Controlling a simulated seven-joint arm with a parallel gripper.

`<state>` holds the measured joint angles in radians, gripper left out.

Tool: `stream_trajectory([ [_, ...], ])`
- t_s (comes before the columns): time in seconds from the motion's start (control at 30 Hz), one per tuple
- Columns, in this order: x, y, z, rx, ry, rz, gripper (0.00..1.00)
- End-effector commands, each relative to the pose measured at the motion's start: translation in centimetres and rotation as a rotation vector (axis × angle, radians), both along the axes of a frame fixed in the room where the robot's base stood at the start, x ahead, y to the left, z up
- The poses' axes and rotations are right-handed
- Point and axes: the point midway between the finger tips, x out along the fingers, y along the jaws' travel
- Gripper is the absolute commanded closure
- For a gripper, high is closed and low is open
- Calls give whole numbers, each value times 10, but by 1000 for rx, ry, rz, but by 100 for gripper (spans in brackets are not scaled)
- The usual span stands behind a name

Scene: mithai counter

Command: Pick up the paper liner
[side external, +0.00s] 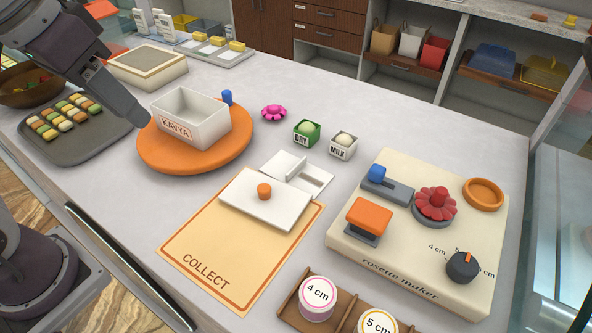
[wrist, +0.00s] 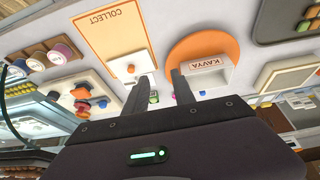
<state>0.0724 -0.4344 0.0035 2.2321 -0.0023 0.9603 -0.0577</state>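No piece is labelled as a paper liner. A small pink fluted piece (side external: 273,112), possibly the liner, lies flat on the counter behind the orange turntable (side external: 160,160). A white open box (side external: 205,128) marked KAVYA sits on the turntable. In the wrist view, my gripper (wrist: 160,78) has its two dark fingers apart with nothing held between them. The fingers are above the counter, between the COLLECT mat (wrist: 96,42) and the turntable (wrist: 185,50). The box also shows in the wrist view (wrist: 214,76), partly behind a finger.
A white lid (side external: 240,198) with an orange knob lies on the mat. Green DRY (side external: 306,138) and white MILK (side external: 342,150) boxes stand behind it. The rosette maker (side external: 350,245) is at right, a sweets tray (side external: 85,150) at left. Bare counter lies behind the pink piece.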

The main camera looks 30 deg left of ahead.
Motion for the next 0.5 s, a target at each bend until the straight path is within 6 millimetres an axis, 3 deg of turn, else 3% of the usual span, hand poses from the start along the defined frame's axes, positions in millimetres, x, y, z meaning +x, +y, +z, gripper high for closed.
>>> stream_trajectory([
  [0.03,31,-10,2,-4,53,-11,69],
  [0.13,94,-36,-8,-6,150,-23,69],
  [0.2,134,-58,-28,-1,214,-30,69],
  [0.3,177,-89,-66,13,294,-36,69],
  [0.4,202,-112,-102,27,348,-39,69],
  [0.5,213,-125,-123,36,376,-39,69],
])
